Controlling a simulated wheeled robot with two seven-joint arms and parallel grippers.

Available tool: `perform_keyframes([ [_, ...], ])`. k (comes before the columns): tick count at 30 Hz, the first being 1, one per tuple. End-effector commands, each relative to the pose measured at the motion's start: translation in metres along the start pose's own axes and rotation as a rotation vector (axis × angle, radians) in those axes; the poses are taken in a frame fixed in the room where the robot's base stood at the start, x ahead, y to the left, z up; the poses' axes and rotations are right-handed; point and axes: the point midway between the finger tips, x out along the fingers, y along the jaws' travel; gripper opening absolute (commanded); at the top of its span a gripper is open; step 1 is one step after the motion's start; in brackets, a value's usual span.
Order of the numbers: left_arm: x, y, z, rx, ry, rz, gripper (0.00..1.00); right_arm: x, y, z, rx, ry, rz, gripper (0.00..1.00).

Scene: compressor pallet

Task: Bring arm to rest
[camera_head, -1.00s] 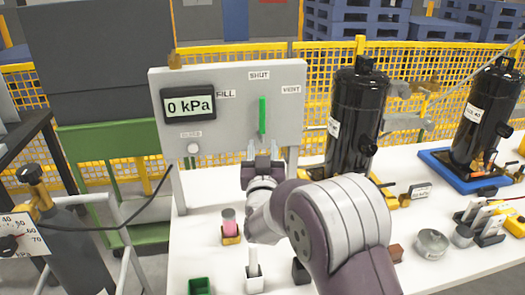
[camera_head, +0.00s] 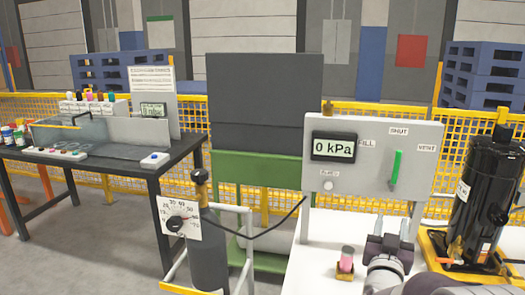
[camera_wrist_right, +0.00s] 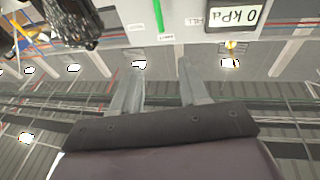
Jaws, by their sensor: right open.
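My right gripper (camera_head: 392,229) is in front of the lower part of a grey panel (camera_head: 425,150), fingers pointing up, open and empty. In the right wrist view its two fingers (camera_wrist_right: 157,85) stand apart with nothing between them. The panel carries a display (camera_head: 333,147) reading 0 kPa and a green lever (camera_head: 396,168) pointing up toward the SHUT label. The gripper is below the lever and apart from it. My left gripper is not in view.
A black compressor (camera_head: 488,190) stands right of the panel. A small pink-topped item (camera_head: 347,258) is on the white table (camera_head: 325,225). A gas cylinder with a gauge (camera_head: 182,222) stands left, its hose running to the panel. A dark bench (camera_head: 120,160) is far left.

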Motion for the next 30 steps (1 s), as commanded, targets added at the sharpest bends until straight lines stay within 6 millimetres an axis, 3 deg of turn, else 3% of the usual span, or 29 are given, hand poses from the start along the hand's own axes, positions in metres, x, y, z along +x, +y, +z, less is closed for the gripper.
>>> perform_keyframes([
  [8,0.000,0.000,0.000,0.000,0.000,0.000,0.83,-0.013,-0.015,0.051,0.027,-0.243,-0.082,0.44],
  [14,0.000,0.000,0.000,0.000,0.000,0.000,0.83,-0.048,-0.029,0.101,0.023,-0.531,-0.175,0.44],
  [17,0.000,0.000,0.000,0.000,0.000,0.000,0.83,-0.081,-0.034,0.126,0.009,-0.719,-0.228,0.44],
  [22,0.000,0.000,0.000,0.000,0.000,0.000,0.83,-0.157,-0.033,0.159,-0.045,-1.071,-0.310,0.44],
  [26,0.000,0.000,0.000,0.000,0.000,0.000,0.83,-0.228,-0.019,0.168,-0.119,-1.348,-0.355,0.44],
  [30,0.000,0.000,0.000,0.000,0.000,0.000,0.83,-0.302,0.007,0.161,-0.231,-1.618,-0.385,0.44],
])
